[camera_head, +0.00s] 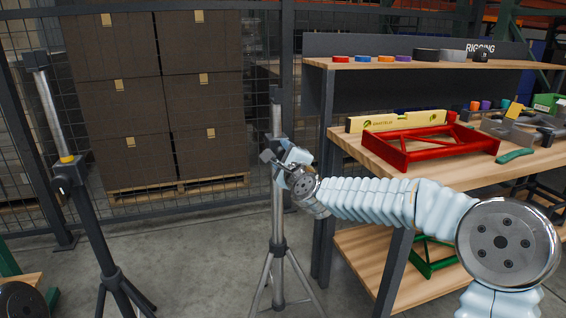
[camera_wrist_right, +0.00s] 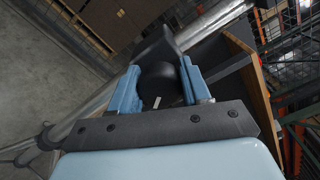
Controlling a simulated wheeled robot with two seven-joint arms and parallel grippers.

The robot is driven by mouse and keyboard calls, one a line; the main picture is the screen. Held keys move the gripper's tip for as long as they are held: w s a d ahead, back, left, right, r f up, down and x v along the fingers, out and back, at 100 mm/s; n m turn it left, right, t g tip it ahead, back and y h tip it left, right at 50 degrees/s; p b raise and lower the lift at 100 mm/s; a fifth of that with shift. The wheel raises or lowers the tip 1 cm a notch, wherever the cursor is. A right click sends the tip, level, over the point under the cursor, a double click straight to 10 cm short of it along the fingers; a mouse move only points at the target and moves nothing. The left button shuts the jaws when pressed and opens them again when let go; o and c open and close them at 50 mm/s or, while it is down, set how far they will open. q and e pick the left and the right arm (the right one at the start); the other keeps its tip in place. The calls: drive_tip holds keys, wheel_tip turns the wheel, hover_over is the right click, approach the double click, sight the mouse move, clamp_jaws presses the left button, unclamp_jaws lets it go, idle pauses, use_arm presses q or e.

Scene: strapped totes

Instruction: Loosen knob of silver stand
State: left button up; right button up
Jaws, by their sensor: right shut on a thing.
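The silver stand (camera_head: 278,226) stands upright on its tripod legs in the middle of the head view. Its pole also crosses the right wrist view at a slant (camera_wrist_right: 212,30). My right gripper (camera_head: 277,160) is at the stand's collar, about halfway up. In the right wrist view the stand's black round knob (camera_wrist_right: 158,80) sits between the two blue fingers of my right gripper (camera_wrist_right: 160,92), which is shut on it. A small white mark shows on the knob. In the head view the gripper mostly hides the knob. My left gripper is not in view.
A dark stand (camera_head: 95,230) with a silver upper pole and yellow ring stands at left. A wooden rigging bench (camera_head: 385,148) with a red frame (camera_head: 430,145) and a level (camera_head: 395,121) is close at right. Stacked brown boxes (camera_head: 115,95) stand behind mesh fencing.

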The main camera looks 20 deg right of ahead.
drive_tip(key=n+b, duration=0.1)
drive_tip(key=n, duration=0.1)
drive_tip(key=shift+a+f+n, duration=0.1)
drive_tip(key=shift+n, duration=0.3)
drive_tip(key=n, duration=0.2)
drive_tip(key=shift+n, duration=0.4)
drive_tip(key=n, duration=0.9)
drive_tip(key=shift+f, duration=0.15)
drive_tip(key=n, duration=0.3)
drive_tip(key=shift+n+p, duration=0.3)
drive_tip(key=shift+p, duration=0.05)
drive_tip(key=n, duration=0.3)
drive_tip(key=shift+f+n+p, duration=0.15)
drive_tip(key=shift+n+p, duration=0.15)
drive_tip(key=shift+p, duration=0.05)
drive_tip(key=shift+f+n+p, duration=0.1)
drive_tip(key=shift+n+p, duration=0.2)
drive_tip(key=shift+n, duration=1.1)
